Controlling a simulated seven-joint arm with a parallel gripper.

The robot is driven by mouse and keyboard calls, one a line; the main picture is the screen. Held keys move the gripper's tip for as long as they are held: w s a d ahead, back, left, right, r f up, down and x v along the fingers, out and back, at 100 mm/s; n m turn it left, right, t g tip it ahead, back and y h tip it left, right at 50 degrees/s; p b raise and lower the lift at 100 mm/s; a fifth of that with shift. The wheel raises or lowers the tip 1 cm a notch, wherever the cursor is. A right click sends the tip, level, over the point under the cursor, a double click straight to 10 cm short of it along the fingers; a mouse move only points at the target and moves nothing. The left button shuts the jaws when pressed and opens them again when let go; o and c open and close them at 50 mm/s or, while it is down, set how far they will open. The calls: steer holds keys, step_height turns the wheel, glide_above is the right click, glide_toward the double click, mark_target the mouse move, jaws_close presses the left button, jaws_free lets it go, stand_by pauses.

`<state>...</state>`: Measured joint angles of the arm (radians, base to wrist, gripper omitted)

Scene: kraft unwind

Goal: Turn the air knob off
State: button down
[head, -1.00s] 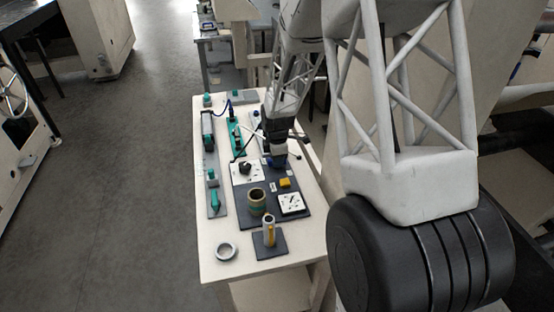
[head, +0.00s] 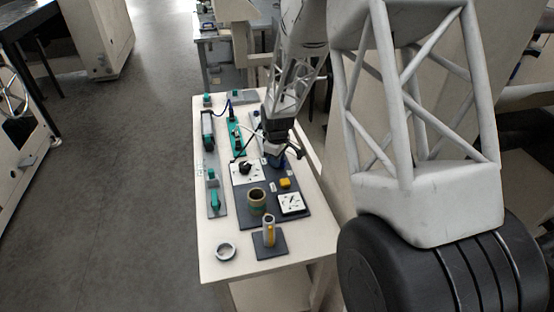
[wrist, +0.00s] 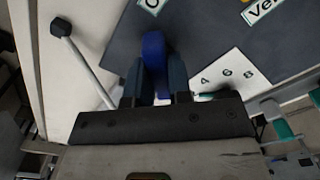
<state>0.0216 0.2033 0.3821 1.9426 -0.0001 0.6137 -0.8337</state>
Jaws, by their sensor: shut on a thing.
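The air knob seems to be the blue upright piece (wrist: 155,62) standing on the dark panel (wrist: 205,35). In the wrist view it sits between the two dark fingers of my gripper (wrist: 157,80), which is shut on it. In the head view my gripper (head: 278,153) is at the far right part of the panel, and the blue knob is mostly hidden by it. The full markings around the knob are hidden; only part of a label starting with "O" (wrist: 152,4) shows.
A white dial plate (wrist: 232,72) with numbers is close beside the fingers. A label starting "Ve" (wrist: 264,8) and a grey lever with a dark tip (wrist: 60,27) are nearby. A yellow button (head: 285,183), a brown roll (head: 257,201) and a grey ring (head: 226,251) are nearer.

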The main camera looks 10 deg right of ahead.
steer(key=m, duration=0.4)
steer(key=shift+m, duration=2.2)
steer(key=c, duration=1)
jaws_free()
steer(key=shift+c, duration=0.2)
steer(key=shift+r, duration=0.15)
steer(key=shift+r, duration=3.8)
